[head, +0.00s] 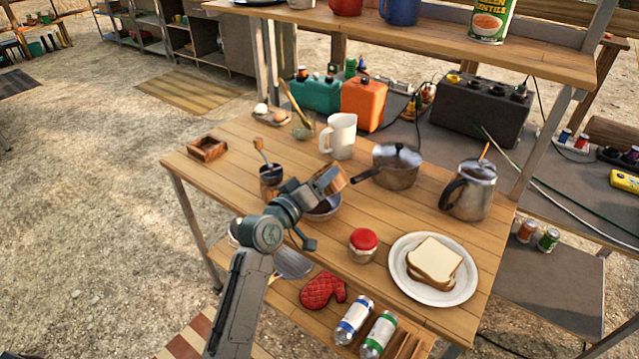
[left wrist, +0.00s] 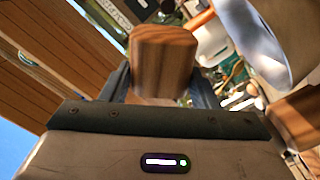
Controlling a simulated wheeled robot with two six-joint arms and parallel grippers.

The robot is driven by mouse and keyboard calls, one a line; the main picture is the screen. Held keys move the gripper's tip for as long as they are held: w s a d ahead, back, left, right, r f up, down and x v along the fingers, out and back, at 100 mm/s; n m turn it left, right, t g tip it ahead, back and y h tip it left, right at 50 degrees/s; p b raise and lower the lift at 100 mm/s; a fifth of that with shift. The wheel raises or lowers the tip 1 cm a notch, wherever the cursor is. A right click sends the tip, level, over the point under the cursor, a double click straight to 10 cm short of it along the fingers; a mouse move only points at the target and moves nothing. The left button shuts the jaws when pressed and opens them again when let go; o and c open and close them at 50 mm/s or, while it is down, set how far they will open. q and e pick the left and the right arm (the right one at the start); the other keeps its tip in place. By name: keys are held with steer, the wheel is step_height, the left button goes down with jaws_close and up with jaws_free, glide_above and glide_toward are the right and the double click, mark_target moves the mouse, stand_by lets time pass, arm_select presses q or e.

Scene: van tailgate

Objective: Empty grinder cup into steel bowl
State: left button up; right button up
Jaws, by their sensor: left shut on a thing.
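My left gripper (head: 318,190) is shut on the wooden grinder cup (head: 333,179), which it holds tilted above the table. The cup also shows in the left wrist view (left wrist: 163,52), between the two jaws. The steel bowl (head: 327,213) sits on the table just below the cup, partly hidden by my gripper. I cannot see into the cup or tell what it holds. A grinder body with a crank (head: 268,172) stands left of my gripper. My right gripper is not in view.
A white mug (head: 339,135), a lidded saucepan (head: 397,166) and a steel jug (head: 468,188) stand behind and to the right. A red-lidded jar (head: 362,245) and a plate (head: 435,296) with bread are at the front right. A small wooden tray (head: 207,149) is at the left.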

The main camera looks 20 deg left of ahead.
arm_select(q)
steer(key=shift+r+m+b, duration=0.2)
steer(key=shift+m+b, duration=0.25)
steer(key=shift+m, duration=0.45)
steer(key=shift+r+m+b, duration=0.4)
steer(key=shift+m+b, duration=0.15)
steer(key=shift+m, duration=0.65)
steer(key=m, duration=0.1)
steer(key=r+m+b, duration=0.1)
steer(key=m, duration=0.1)
steer(key=shift+a, duration=0.1)
steer(key=shift+r+m+b, duration=0.3)
steer(key=shift+m+b, duration=0.05)
steer(key=shift+m, duration=0.55)
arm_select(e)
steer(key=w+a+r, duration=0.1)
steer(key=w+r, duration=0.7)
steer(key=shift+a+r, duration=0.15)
